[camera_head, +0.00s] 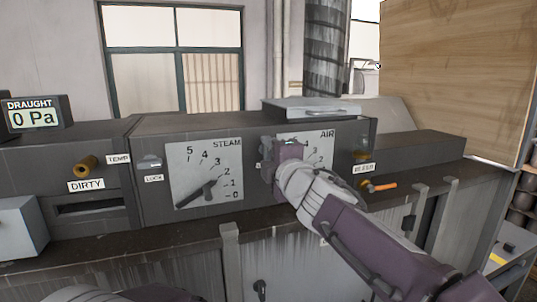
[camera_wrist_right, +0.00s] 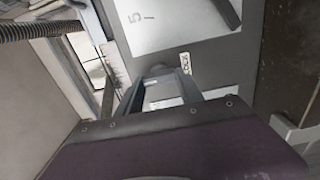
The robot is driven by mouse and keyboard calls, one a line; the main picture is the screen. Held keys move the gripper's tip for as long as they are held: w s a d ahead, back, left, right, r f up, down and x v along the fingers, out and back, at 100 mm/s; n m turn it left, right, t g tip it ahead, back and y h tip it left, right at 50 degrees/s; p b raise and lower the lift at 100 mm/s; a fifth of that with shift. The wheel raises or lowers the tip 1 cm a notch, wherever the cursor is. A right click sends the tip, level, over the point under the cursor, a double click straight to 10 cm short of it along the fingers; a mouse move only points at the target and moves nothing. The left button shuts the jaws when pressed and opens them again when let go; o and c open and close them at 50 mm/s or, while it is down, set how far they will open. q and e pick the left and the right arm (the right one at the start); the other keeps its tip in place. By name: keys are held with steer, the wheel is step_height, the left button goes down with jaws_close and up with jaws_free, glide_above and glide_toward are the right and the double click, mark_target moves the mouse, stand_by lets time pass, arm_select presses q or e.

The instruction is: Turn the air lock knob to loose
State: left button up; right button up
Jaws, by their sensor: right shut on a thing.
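My right gripper (camera_head: 272,146) reaches the front of the dark panel, at the left edge of the white AIR dial plate (camera_head: 323,141), and covers part of that plate. In the right wrist view the gripper's fingers (camera_wrist_right: 163,82) are closed around the small grey air lock knob (camera_wrist_right: 157,71). The LOCK label (camera_wrist_right: 185,63) stands beside the knob there. In the head view the gripper hides the air lock knob, so its turn angle cannot be told. My left gripper is out of view; only part of my left arm shows at the bottom left.
A white STEAM dial plate (camera_head: 204,172) with a dark pointer and its own grey lock knob (camera_head: 149,162) is to the left. A brass knob (camera_head: 86,166) is above the DIRTY label. An orange-handled valve (camera_head: 381,187) is right of my gripper. A ledge runs below the panel.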

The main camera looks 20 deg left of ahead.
steer(key=shift+r, duration=0.15)
stand_by(0.4)
steer(key=o, duration=1.3)
steer(key=shift+c, duration=0.2)
steer(key=shift+o, duration=0.6)
steer(key=shift+w, duration=0.25)
steer(key=shift+s, duration=0.1)
